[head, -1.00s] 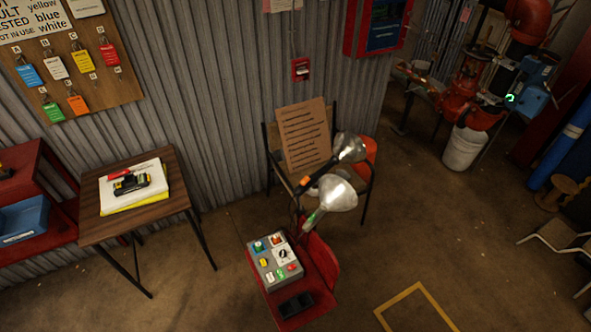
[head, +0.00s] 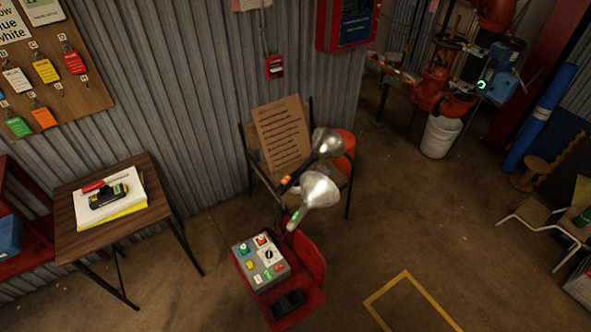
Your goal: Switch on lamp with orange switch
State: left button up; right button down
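Two lamps with silver reflector heads show in the middle of the head view. The farther lamp (head: 326,144) has a dark handle with an orange switch (head: 287,181) on it, and it is by a chair with a brown text board. The nearer lamp (head: 320,189) has a green switch (head: 293,222) on its handle and is beside the red chair. Neither of my grippers is in view.
A red chair (head: 312,255) bears a grey control box (head: 262,262) and a black object (head: 287,304). A brown board (head: 284,137) leans on a chair by the wall. A wooden table (head: 73,238) stands left. The floor at right is clear around a yellow outline (head: 405,274).

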aim_at(286, 179)
jog(key=k, duration=0.65)
jog(key=u, duration=0.25)
jog(key=i, duration=1.05)
jog(key=u, duration=0.5)
